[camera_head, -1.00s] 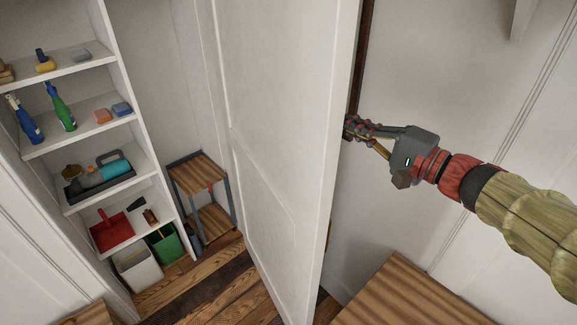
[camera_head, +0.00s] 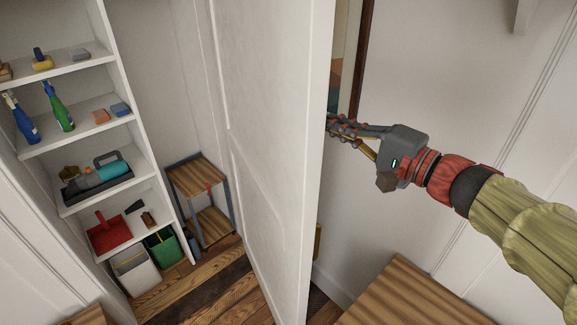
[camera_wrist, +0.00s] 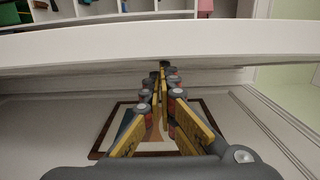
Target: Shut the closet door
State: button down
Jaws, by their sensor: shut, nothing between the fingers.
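The white closet door (camera_head: 268,150) stands open in the middle of the head view, its free edge towards me. Left of it, the closet interior with white shelves (camera_head: 118,72) is exposed. My gripper (camera_head: 332,122) is shut and empty at the right face of the door, near its free edge. Its fingertips are partly hidden behind that edge in the head view, so contact is hard to tell. In the wrist view the door's edge (camera_wrist: 160,38) runs across the top, and the shut fingers (camera_wrist: 163,75) point towards the door.
The shelves hold bottles (camera_head: 60,108), a red dustpan (camera_head: 108,232) and other cleaning things. A small wood-and-metal rack (camera_head: 203,190) stands on the closet floor beside the door. A wooden top (camera_head: 405,295) is at the lower right. A framed picture (camera_head: 347,60) hangs behind the door.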

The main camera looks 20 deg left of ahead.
aim_at(313, 137)
jog(key=shift+s+a+b, duration=0.85)
jog(key=shift+s+a, duration=0.1)
jog(key=shift+s, duration=0.2)
jog(key=shift+s+a+b, duration=0.8)
jog(key=shift+s+a, duration=0.1)
jog(key=shift+s, duration=0.25)
jog(key=shift+s+d, duration=0.3)
jog(key=shift+d, duration=0.15)
jog(key=s+d+b, duration=0.3)
jog(key=s+d, duration=0.4)
jog(key=d, duration=0.1)
